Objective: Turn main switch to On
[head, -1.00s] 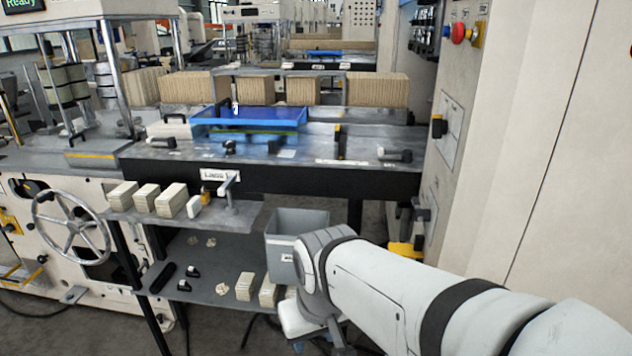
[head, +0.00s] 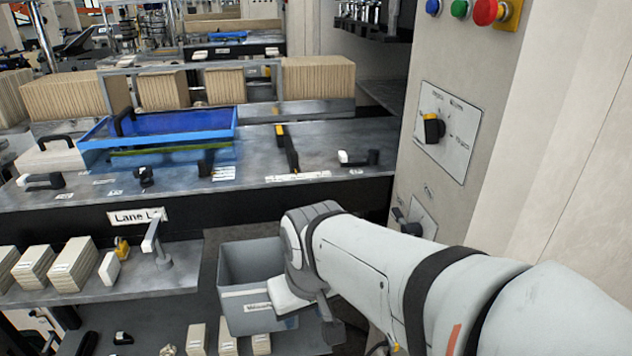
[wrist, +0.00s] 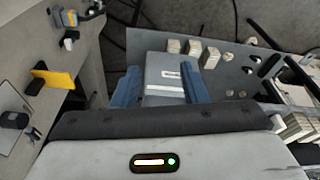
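On the cabinet at the right, a rotary switch with a black and yellow knob (head: 432,128) sits on a pale plate with marks around it; its lettering is too small to read. Below it, a dark lever (head: 406,222) stands out from a second plate, partly hidden by my arm. I cannot tell which is the main switch. In the wrist view, a dark knob (wrist: 15,120) and a yellow part (wrist: 55,80) are on the cabinet face, left of my gripper (wrist: 160,78). Its blue fingers are apart and empty, with a grey bin beyond. The head view hides the fingers.
The bin (head: 240,273) stands on the lower shelf beside my arm. A blue tray (head: 165,132) lies on the metal bench. Red, green and blue buttons (head: 459,8) are high on the cabinet. Small handles line the bench edge. The cabinet face bounds the right.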

